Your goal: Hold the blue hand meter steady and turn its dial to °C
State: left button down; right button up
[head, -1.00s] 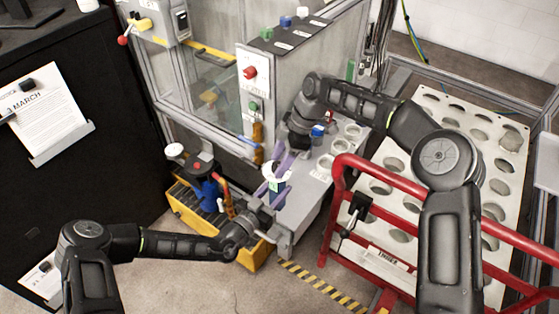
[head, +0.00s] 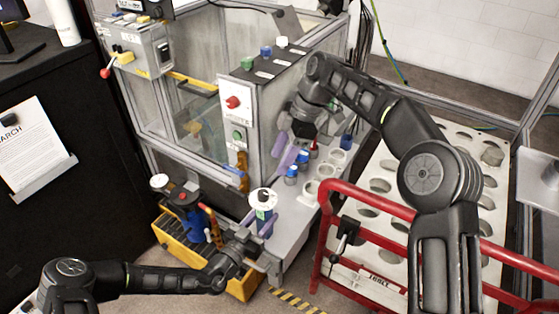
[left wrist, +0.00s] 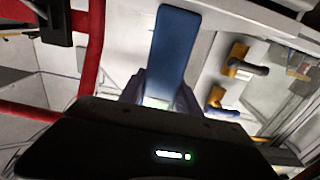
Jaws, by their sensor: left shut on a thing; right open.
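The blue hand meter is held upright by my left gripper (head: 264,226) above the front end of the grey bench. In the head view its round white dial face (head: 262,194) with a dark centre shows above the purple fingers. In the left wrist view its plain blue back (left wrist: 175,45) stands between the fingers. The dial's marks and setting are too small to read. My right gripper (head: 293,158) is open, behind and to the right of the meter, apart from the dial. Its purple fingers point down near small blue-capped jars (head: 291,175).
White-rimmed round holders (head: 327,168) line the grey bench (head: 290,222). A yellow crate (head: 171,236) with tools stands left of it. A red rail (head: 374,195) and a white panel with round holes (head: 380,184) lie to the right. A control post with a red knob (head: 232,102) rises behind.

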dwell(0.3)
pick_arm(q)
jog(key=c, duration=0.8)
grip_release()
jog(key=shift+o, duration=0.2)
jog(key=v, duration=1.2)
